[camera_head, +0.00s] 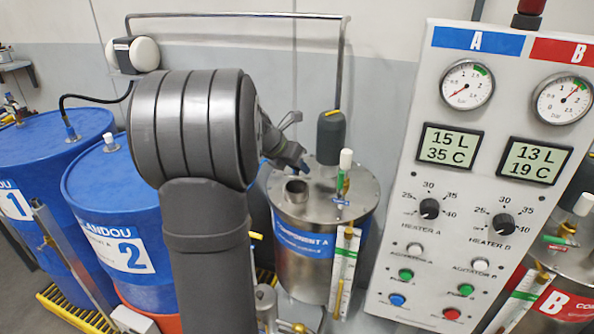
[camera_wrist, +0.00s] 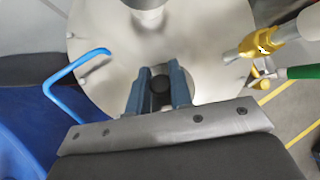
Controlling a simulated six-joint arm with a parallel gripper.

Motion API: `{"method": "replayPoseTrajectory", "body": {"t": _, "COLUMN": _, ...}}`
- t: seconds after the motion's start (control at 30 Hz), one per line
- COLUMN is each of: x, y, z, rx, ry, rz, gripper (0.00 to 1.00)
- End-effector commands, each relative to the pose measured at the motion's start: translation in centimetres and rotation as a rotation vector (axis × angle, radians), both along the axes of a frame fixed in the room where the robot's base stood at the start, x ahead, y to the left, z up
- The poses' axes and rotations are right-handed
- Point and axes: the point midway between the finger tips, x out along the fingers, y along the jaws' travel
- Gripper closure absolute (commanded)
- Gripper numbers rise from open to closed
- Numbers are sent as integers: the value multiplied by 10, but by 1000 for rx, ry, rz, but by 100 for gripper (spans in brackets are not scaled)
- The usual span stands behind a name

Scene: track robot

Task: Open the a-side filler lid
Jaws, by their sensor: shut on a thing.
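The steel tank marked COMPONENT A (camera_head: 303,258) stands in the middle of the head view. A short round filler neck (camera_head: 297,190) rises from its top, and its mouth looks dark and uncovered. My gripper (camera_head: 297,163) is just above and behind this neck, partly hidden by my arm. In the wrist view my gripper (camera_wrist: 163,72) is shut on a dark round knob (camera_wrist: 160,86), which seems to belong to the filler lid. The lid's body is hard to tell from the pale tank top (camera_wrist: 105,75) behind it.
A dark agitator motor (camera_head: 331,135) and a white-capped valve (camera_head: 345,165) stand on the tank top beside my gripper. The control panel (camera_head: 440,215) is at the right. Blue drums (camera_head: 110,190) stand at the left. A blue bent rod (camera_wrist: 72,75) shows in the wrist view.

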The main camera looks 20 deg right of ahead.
Motion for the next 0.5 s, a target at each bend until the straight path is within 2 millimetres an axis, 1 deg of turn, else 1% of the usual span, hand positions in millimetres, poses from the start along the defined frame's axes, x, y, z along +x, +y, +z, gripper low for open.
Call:
{"method": "replayPoseTrajectory", "body": {"t": 0.1, "x": 6, "y": -6, "z": 3, "rx": 76, "ry": 72, "rz": -2, "gripper": 100}}
{"method": "replayPoseTrajectory", "body": {"t": 0.5, "x": 19, "y": -19, "z": 5, "rx": 304, "ry": 304, "rz": 2, "gripper": 100}}
